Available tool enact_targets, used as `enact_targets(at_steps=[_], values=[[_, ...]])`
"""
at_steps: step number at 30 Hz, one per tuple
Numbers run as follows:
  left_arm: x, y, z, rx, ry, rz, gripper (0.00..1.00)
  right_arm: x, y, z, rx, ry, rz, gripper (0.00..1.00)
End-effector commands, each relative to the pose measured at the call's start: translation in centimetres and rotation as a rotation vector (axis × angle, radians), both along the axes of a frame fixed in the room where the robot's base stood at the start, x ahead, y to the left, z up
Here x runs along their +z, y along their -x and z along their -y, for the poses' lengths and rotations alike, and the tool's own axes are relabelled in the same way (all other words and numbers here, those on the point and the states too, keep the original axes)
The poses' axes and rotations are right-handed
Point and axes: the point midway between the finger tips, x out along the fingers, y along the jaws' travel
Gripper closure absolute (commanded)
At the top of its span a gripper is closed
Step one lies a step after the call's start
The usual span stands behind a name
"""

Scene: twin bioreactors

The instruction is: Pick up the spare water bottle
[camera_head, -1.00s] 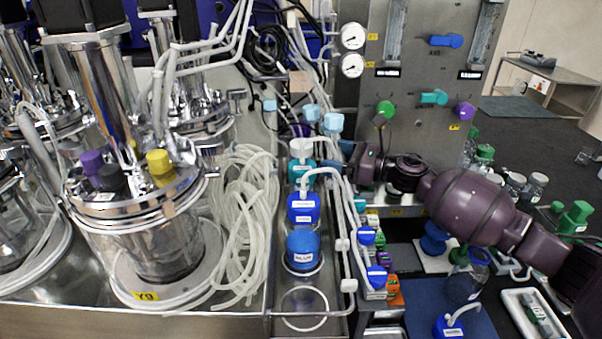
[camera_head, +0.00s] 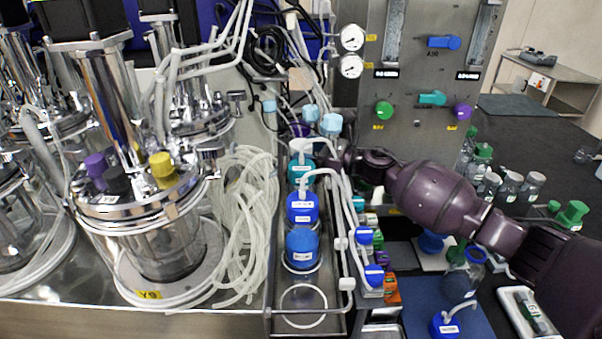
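No bottle label is legible enough to tell which is the spare water bottle. In a metal tray rack (camera_head: 310,333) stand a blue-capped bottle (camera_head: 302,250), another blue-capped bottle (camera_head: 302,208) with tubing and a teal-capped bottle (camera_head: 300,172) behind it. Clear bottles with a blue ring cap (camera_head: 465,280) and a blue cap (camera_head: 445,325) stand on a blue mat at lower right. My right arm reaches in from the right, its end (camera_head: 338,160) just right of the rack's far part. Its fingertips are hidden among tubes and bottles. My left gripper is out of view.
Steel bioreactor vessels (camera_head: 150,235) and coiled clear hoses (camera_head: 250,220) fill the left. A gauge panel (camera_head: 420,110) stands behind my arm. Several small clear bottles (camera_head: 508,187) stand at right. An empty ring (camera_head: 303,306) lies at the rack's front.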

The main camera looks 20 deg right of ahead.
Motion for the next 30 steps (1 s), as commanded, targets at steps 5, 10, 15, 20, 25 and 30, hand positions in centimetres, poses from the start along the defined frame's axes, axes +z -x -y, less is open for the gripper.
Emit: enact_targets(at_steps=[5,10,15,20,25,30], values=[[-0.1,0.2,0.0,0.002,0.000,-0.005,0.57,0.0,0.0,0.0,0.000,0.000,0.000,0.50],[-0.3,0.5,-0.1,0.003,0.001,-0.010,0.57,-0.1,0.0,0.0,0.000,0.000,-0.001,0.76],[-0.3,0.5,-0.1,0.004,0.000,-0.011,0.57,-0.1,0.0,0.0,0.000,0.001,-0.002,1.00],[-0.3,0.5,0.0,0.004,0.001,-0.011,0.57,-0.1,0.0,0.0,0.001,0.000,-0.001,1.00],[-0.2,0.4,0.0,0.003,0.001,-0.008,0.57,0.6,0.0,0.0,0.001,0.001,-0.001,1.00],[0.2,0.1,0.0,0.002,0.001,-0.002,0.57,3.3,0.0,0.1,0.001,0.002,0.005,1.00]])
